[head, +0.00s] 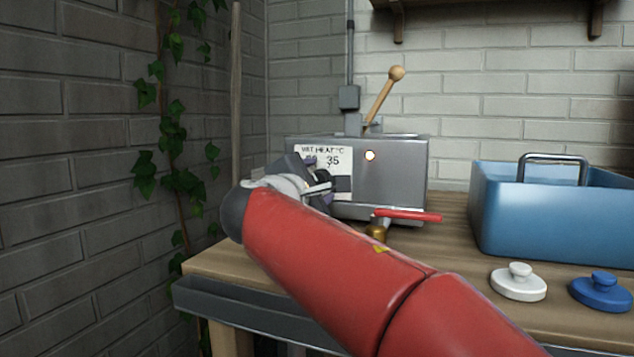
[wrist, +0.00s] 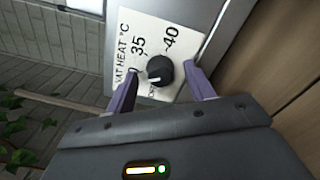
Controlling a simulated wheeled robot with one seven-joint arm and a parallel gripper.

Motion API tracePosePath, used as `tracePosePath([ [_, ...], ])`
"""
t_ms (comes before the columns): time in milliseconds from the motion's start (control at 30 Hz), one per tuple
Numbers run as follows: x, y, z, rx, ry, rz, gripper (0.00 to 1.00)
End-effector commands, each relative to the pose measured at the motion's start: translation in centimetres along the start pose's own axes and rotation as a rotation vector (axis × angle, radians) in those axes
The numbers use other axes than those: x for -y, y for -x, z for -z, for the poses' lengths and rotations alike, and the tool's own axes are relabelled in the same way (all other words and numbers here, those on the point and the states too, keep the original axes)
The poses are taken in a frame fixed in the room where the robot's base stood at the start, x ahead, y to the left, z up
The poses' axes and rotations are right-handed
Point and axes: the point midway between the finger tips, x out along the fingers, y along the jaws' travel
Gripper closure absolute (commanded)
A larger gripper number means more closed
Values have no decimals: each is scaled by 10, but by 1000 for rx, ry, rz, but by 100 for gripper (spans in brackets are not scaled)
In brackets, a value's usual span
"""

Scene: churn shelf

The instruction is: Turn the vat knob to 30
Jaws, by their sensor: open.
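The vat (head: 395,180) is a grey metal box on the bench, with a white dial plate (head: 309,155) on its front. In the wrist view the plate (wrist: 150,30) reads VAT HEAT °C, with 35 and 40 clear and another number partly hidden by the left finger. The round black knob (wrist: 161,66) has a white mark on its lower side; I cannot tell its exact reading. My gripper (wrist: 161,76) is open, with one purple finger on each side of the knob; contact is not clear. In the head view my gripper (head: 322,180) hides the knob.
A brass tap with a red lever (head: 410,215) sticks out below the vat front, close to my arm. A wooden-handled lever (head: 382,95) rises from the vat. A blue bin (head: 560,215), a white lid (head: 518,284) and a blue lid (head: 601,293) are to the right.

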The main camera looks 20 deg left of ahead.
Motion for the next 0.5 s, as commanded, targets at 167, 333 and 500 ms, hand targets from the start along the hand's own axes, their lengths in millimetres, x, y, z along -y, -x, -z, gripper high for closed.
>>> tracePosePath([
  [167, 0, 31, 1, -3, -1, -3, 47],
  [333, 0, 57, 1, -3, -1, -2, 47],
  [500, 0, 69, 0, -1, 0, -1, 47],
])
